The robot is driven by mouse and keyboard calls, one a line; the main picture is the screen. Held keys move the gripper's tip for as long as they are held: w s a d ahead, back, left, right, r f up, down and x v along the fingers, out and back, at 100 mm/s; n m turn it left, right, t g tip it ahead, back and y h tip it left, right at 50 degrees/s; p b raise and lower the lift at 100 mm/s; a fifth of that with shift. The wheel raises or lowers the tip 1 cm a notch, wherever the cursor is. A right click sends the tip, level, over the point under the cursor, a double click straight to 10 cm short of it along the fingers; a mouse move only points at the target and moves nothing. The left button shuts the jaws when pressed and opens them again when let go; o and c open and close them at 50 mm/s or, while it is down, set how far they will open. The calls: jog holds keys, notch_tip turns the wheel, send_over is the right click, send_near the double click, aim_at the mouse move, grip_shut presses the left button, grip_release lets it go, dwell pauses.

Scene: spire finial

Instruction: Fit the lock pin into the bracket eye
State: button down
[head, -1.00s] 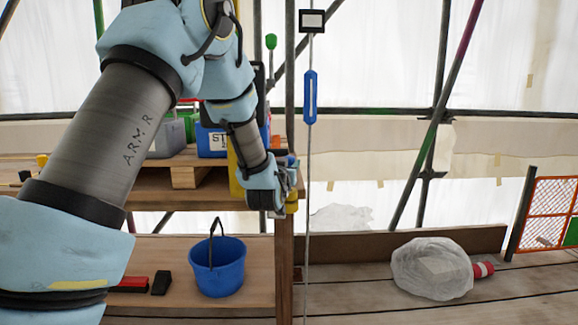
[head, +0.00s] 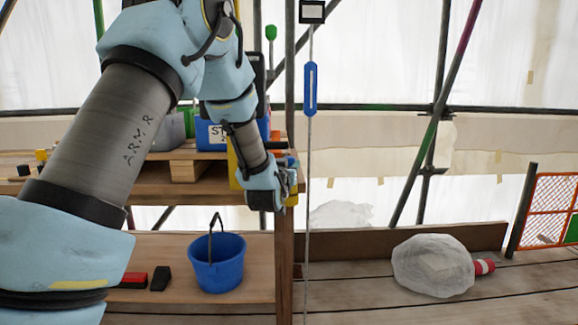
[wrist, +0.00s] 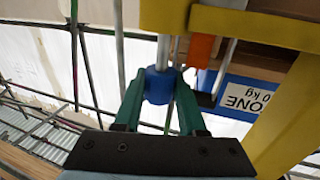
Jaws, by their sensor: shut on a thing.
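In the wrist view my gripper's green fingers (wrist: 159,112) are closed on the blue head of the lock pin (wrist: 160,86). In the head view my gripper (head: 289,180) is at the right end of the wooden bench, and the pin there is mostly hidden by the wrist.
A blue box (head: 212,137) stands on the bench (head: 175,188). A blue bucket (head: 217,263) sits on the lower shelf. A vertical line with a blue tag (head: 310,89) hangs just right of my gripper. An orange piece (wrist: 202,50) is close beside the pin.

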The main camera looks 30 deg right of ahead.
jog(key=shift+f+b, duration=1.75)
jog(key=shift+f, duration=0.2)
jog(key=shift+c, duration=2)
grip_release()
jog(key=v, duration=1)
jog(key=shift+s+a, duration=0.25)
jog(key=shift+s, duration=0.05)
